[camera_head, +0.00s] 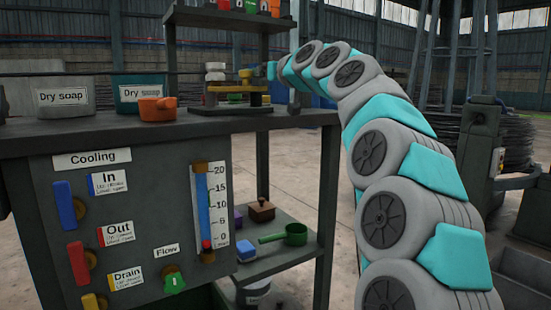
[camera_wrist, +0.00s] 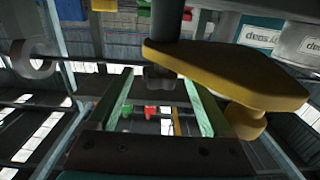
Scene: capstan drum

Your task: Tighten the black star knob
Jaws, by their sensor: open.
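The black star knob (camera_wrist: 160,82) shows as a small dark lobed shape at the end of a dark post (camera_wrist: 168,25) in the wrist view. My gripper (camera_wrist: 158,77) is open, with one pale green finger on each side of the knob. A gap seems to show beside the knob; I cannot tell whether either finger touches it. A yellow tapered plate (camera_wrist: 225,75) lies close to the right finger. In the head view my gripper (camera_head: 272,70) is at the bench's far right end, beside the yellow part (camera_head: 240,87). The knob cannot be made out there.
A shelf with colored bins stands above. A cooling panel (camera_head: 130,220) fills the front.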

